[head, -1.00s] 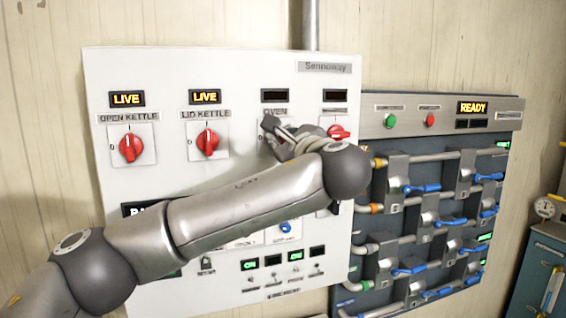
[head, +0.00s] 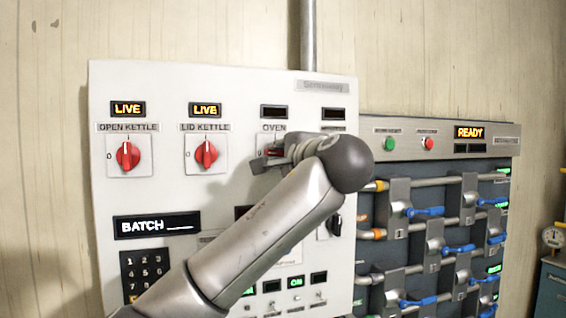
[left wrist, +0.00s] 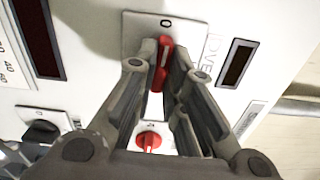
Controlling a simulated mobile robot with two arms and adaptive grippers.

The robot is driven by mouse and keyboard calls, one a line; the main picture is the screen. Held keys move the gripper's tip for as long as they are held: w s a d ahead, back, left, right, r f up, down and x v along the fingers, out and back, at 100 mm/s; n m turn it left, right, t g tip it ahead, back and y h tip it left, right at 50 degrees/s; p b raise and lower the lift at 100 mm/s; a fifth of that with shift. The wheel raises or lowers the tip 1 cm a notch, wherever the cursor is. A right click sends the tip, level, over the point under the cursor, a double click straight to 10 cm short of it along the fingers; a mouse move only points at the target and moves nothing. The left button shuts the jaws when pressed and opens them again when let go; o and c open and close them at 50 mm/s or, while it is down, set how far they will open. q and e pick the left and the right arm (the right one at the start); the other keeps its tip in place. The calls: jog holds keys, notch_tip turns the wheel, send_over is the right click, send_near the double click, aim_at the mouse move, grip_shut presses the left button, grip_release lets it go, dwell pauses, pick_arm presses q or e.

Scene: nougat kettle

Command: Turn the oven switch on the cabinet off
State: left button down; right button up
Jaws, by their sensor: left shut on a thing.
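The oven switch is a red knob on a pale square plate, under the "OVEN" label (head: 273,128) on the white cabinet (head: 225,85). The oven display (head: 273,112) is dark. My right gripper is not in view.
The open kettle knob (head: 127,156) and lid kettle knob (head: 207,153) stand upright under lit "LIVE" displays. Another red knob (left wrist: 150,141) is close beside the gripper. A dark panel (head: 455,215) with pipes and blue levers is at the right.

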pick_arm(q)
jog(key=shift+f+n, duration=0.15)
jog(key=shift+n, duration=0.35)
jog(key=c, duration=1.5)
grip_release()
jog(key=v, duration=1.2)
